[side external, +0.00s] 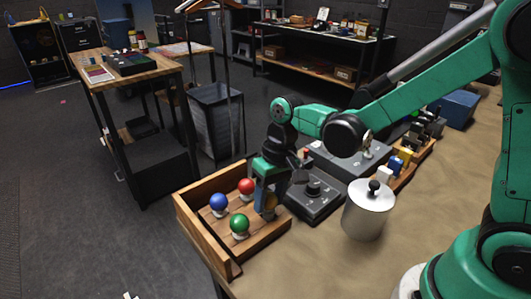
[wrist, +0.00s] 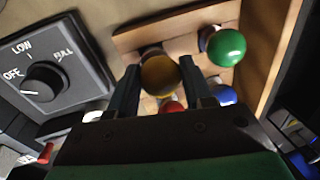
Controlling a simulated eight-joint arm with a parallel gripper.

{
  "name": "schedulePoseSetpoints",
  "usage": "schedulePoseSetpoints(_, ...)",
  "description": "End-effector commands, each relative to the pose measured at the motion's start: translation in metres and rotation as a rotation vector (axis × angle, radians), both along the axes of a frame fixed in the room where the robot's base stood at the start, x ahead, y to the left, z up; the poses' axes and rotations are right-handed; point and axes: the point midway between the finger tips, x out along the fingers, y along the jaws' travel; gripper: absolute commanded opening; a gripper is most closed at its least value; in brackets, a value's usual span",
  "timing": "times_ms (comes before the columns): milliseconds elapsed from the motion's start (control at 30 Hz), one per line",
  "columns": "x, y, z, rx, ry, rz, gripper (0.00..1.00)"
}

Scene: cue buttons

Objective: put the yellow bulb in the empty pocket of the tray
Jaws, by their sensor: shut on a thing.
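The wooden tray (side external: 205,245) is near the table's left edge in the side view. A blue bulb (side external: 218,202), a red bulb (side external: 246,186) and a green bulb (side external: 239,224) stand upright in it. My gripper (side external: 266,199) points down over the tray's right part, shut on the yellow bulb (side external: 270,204). In the wrist view the yellow bulb (wrist: 160,74) sits between both fingers, with the green bulb (wrist: 226,47) to its upper right. The red bulb (wrist: 172,106) and blue bulb (wrist: 223,94) are partly hidden. The pocket under the yellow bulb is hidden, and I cannot tell whether its base touches it.
A grey dial box (side external: 315,198) stands close to the tray's right side; its dial also shows in the wrist view (wrist: 43,82). A metal canister (side external: 367,218) with a black knob stands farther right. A larger grey box (side external: 345,160) is behind. The front table area is bare.

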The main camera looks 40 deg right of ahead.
Motion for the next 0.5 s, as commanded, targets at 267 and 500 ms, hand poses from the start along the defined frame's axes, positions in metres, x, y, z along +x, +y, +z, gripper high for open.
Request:
schedulePoseSetpoints(267,0.0001,0.0,-0.0023,0.0,0.0,0.0,0.0)
schedulePoseSetpoints(500,0.0002,0.0,-0.0076,0.0,0.0,0.0,0.0)
